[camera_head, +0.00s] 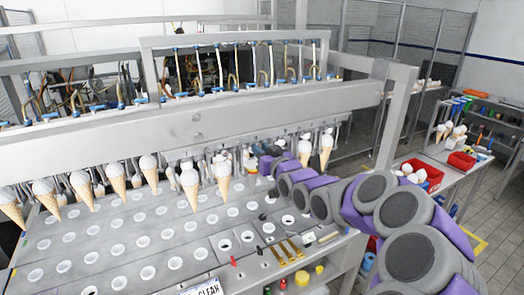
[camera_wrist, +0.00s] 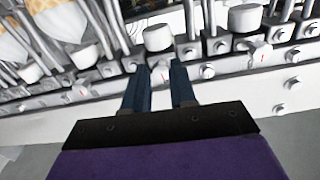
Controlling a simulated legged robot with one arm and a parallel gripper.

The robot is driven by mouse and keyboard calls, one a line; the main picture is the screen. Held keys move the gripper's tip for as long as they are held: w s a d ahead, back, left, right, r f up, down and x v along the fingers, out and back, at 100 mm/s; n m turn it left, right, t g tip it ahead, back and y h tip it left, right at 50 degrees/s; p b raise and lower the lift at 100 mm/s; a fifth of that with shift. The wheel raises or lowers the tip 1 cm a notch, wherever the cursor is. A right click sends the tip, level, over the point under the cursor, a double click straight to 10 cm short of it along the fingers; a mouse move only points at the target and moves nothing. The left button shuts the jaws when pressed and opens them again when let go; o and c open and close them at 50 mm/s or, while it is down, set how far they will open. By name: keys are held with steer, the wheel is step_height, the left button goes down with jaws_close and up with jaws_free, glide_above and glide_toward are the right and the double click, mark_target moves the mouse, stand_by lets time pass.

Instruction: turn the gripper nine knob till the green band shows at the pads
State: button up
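In the wrist view my gripper (camera_wrist: 160,76) has its two dark blue fingers apart. A small pale knob (camera_wrist: 160,72) with a red mark shows in the gap between the fingertips; I cannot tell whether they touch it. Similar knobs with red marks sit to the right (camera_wrist: 262,54) and left (camera_wrist: 81,91) along the same rail. No number is readable, so I cannot tell which one is gripper nine. No green band shows. In the head view my purple and grey arm reaches to the right part of the cone row, and its fingers are not clear there.
White cylinders (camera_wrist: 158,37) and metal rods stand close beyond the fingertips. Cones with white tops (camera_head: 221,172) hang in a row under the machine beam (camera_head: 190,125). Below is a plate with round holes (camera_head: 125,240). Screwdrivers (camera_head: 285,250) lie at its right; red bins (camera_head: 425,175) stand farther right.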

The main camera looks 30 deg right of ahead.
jaws_close()
steer(key=shift+f+b, duration=0.1)
steer(key=shift+b, duration=0.3)
steer(key=shift+n+b, duration=0.75)
steer(key=shift+n, duration=0.45)
steer(key=shift+o, duration=2.1)
jaws_free()
